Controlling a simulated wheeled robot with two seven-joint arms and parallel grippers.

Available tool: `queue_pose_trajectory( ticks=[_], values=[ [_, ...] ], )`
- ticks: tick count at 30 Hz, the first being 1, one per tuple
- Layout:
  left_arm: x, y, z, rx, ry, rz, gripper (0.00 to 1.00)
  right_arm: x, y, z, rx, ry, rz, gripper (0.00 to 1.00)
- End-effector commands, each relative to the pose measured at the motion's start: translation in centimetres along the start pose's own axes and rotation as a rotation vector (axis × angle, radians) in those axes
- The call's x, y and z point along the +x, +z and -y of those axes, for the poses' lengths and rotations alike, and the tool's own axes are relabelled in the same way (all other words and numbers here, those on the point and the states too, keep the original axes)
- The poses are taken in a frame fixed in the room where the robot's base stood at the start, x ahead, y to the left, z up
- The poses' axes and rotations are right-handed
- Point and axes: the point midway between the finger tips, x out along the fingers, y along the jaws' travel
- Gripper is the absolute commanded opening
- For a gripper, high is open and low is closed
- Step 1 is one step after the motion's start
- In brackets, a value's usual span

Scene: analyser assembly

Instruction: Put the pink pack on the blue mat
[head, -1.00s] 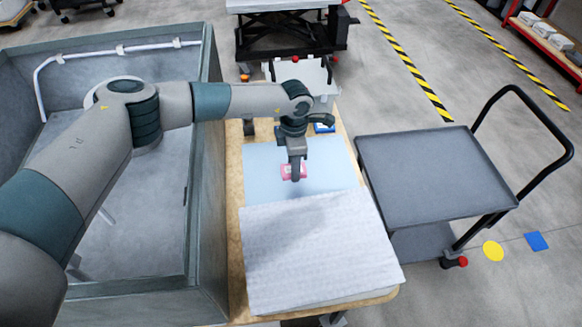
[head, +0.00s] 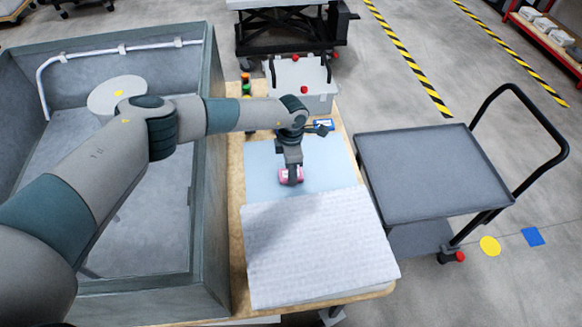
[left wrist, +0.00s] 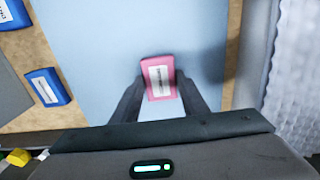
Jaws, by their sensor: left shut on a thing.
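The pink pack (head: 291,176) is between the fingers of my left gripper (head: 290,179), over the light blue mat (head: 262,172). In the left wrist view the pink pack (left wrist: 159,77) shows a white label, and the fingers of my left gripper (left wrist: 160,96) close on its two sides. The blue mat (left wrist: 120,40) spreads beneath it. I cannot tell whether the pack touches the mat. My right gripper is not in view.
A white textured sheet (head: 315,240) covers the near part of the wooden table. Blue packs (left wrist: 47,87) lie left of the mat in the wrist view. A grey walled enclosure (head: 212,200) stands left and a grey cart (head: 430,170) right.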

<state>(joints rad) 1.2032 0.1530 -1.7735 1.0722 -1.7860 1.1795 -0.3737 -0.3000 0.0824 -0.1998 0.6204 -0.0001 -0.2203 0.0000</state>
Motion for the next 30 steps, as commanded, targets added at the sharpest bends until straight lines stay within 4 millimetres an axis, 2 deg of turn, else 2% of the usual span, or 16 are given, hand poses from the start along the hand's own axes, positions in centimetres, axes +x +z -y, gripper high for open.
queue_pose_trajectory(
  ticks=[12, 13, 15, 30],
  values=[
    [0.50, 0.03, -0.01, 0.000, 0.000, 0.001, 0.18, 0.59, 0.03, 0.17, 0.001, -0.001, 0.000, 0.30],
    [0.34, 0.02, -0.01, 0.000, 0.000, 0.001, 0.47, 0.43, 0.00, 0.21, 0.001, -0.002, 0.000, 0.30],
    [0.32, 0.02, 0.00, 0.000, 0.000, 0.001, 0.59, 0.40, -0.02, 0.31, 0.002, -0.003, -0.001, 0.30],
    [-0.26, 0.03, -0.05, 0.000, 0.001, 0.002, 0.59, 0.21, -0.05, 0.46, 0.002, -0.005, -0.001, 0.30]
  ],
)
